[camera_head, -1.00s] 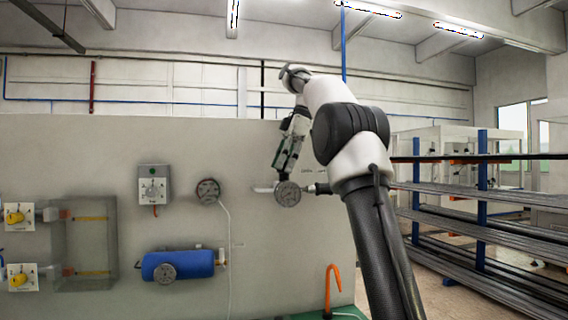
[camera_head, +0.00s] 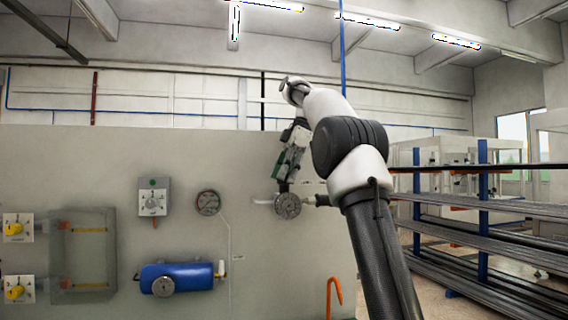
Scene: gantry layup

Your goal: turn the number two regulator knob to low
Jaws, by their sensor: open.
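A grey panel (camera_head: 90,150) carries the controls. Two white plates at its left edge hold yellow knobs, an upper one (camera_head: 14,229) and a lower one (camera_head: 14,292). A grey box (camera_head: 154,184) with a pale dial knob and small marks sits to their right. The markings are too small to read, so I cannot tell which is the number two regulator knob. My gripper (camera_head: 283,180) is open and points down just above a round gauge (camera_head: 288,206) on a short pipe. I cannot tell whether it touches the gauge or pipe.
Another gauge (camera_head: 208,203) with a thin white line, a blue cylinder (camera_head: 185,277) with a gauge and a clear box (camera_head: 88,255) are on the panel. An orange hook (camera_head: 334,290) stands at the bottom. Racks with long bars (camera_head: 480,235) stand at right.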

